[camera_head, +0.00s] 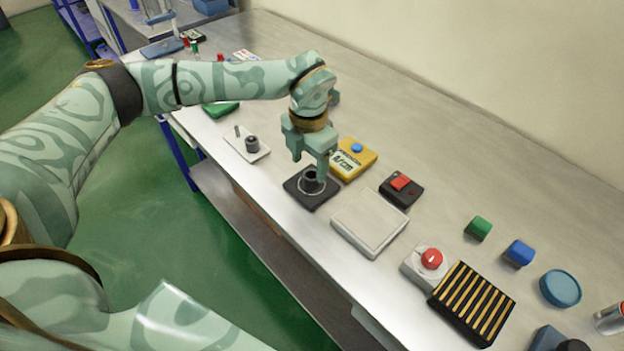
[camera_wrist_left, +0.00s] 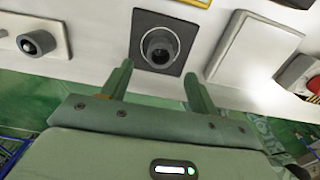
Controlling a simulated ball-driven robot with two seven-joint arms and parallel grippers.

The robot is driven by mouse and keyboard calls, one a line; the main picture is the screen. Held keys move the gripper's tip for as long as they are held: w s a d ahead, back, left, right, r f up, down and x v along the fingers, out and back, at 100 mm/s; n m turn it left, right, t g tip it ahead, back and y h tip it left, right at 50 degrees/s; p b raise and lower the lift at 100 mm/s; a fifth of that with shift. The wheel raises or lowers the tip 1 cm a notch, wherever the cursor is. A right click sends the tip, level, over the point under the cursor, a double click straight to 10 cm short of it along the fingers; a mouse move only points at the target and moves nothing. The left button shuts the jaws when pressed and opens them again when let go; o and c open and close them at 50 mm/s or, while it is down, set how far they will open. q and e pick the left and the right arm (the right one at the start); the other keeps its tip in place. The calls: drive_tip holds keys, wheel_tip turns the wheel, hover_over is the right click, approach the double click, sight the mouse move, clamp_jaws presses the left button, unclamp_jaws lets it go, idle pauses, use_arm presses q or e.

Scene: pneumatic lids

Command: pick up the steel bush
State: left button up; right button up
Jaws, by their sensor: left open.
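A dark grey hollow cylinder, which looks like the steel bush (camera_head: 311,182), stands on a black square plate (camera_head: 296,194) inside a pale ring. In the left wrist view the bush (camera_wrist_left: 160,46) shows its open end at the top centre, on the black plate (camera_wrist_left: 141,22). My left gripper (camera_head: 309,165) is above the plate, fingers pointing down and close to the bush, which they partly hide. In the left wrist view my left gripper (camera_wrist_left: 158,73) is open, with nothing between its fingers. I cannot tell whether a finger touches the bush. My right gripper is not in view.
A white plate (camera_head: 240,150) with a pin and a similar dark cylinder (camera_head: 252,143) lies left of the black plate. A yellow device (camera_head: 354,160), a white pad (camera_head: 369,222), a black box with a red switch (camera_head: 401,190) and a red button (camera_head: 431,259) stand nearby. The table's back is mostly clear.

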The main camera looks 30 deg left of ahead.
sight(312, 174)
use_arm(q)
drive_tip(key=f, duration=0.3)
drive_tip(key=w+f+b, duration=0.1)
drive_tip(key=f, duration=0.1)
drive_tip(key=shift+f, duration=0.2)
drive_tip(key=shift+r, duration=0.1)
drive_tip(key=c, duration=1.3)
drive_tip(key=shift+o, duration=0.2)
